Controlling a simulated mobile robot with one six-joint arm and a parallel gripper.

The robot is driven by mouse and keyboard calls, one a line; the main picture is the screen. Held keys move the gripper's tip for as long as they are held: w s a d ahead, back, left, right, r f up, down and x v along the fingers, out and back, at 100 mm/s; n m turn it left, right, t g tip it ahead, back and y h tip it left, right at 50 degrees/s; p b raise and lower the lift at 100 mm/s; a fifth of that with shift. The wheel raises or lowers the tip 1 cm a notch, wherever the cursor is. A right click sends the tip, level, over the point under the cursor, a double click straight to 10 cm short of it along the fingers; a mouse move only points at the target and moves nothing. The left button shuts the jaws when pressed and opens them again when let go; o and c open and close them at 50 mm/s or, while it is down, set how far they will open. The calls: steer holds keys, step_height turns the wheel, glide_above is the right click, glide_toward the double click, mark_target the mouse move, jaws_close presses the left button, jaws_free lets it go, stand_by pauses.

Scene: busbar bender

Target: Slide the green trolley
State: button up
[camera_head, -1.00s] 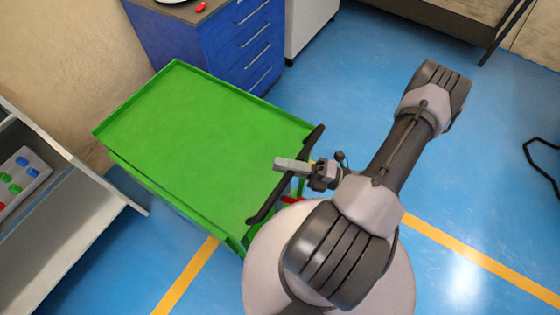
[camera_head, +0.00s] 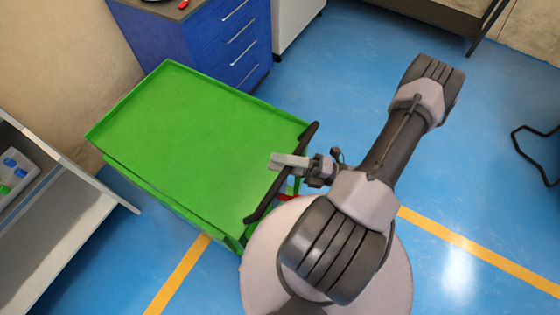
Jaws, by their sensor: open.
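The green trolley (camera_head: 195,140) stands left of centre, its flat top empty with a raised rim. Its black handle (camera_head: 283,175) runs along the right edge, slanting from upper right to lower left. My gripper (camera_head: 274,161) lies over the handle from the right, with its pale fingers reaching just past it above the trolley top's edge. The gripper is open. Whether the fingers touch the handle cannot be told. The trolley's lower part is mostly hidden beneath its top and behind my base.
A blue drawer cabinet (camera_head: 215,45) stands close behind the trolley, with a white cabinet (camera_head: 297,22) beside it. A grey bench (camera_head: 65,230) with a parts tray (camera_head: 18,172) is at the left. Blue floor with yellow lines is open at the right.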

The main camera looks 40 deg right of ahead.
stand_by(0.3)
steer(key=v, duration=1.7)
steer(key=shift+s, duration=0.2)
steer(key=shift+f, duration=0.1)
